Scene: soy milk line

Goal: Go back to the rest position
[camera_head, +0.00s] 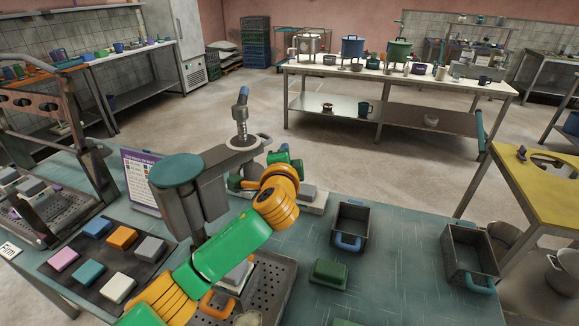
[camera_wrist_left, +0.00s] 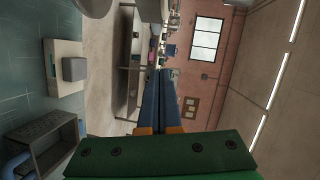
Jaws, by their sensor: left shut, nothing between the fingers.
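My left arm comes in from the lower left of the head view, green and orange, and crosses in front of the grey machine (camera_head: 205,190) with the round green top. My left gripper (camera_head: 284,156) is at the arm's far end, beside the machine and above the work table. In the left wrist view its two dark blue fingers (camera_wrist_left: 160,73) lie together with nothing between them, pointing out over the room. The wrist view is turned on its side. My right gripper is in neither view.
The green table (camera_head: 385,285) bears a dark basket (camera_head: 350,224), a green block (camera_head: 329,273) and another basket (camera_head: 470,255). Several coloured blocks lie on a dark mat (camera_head: 68,268) at left. A yellow table (camera_head: 545,190) stands at right. Open floor lies beyond.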

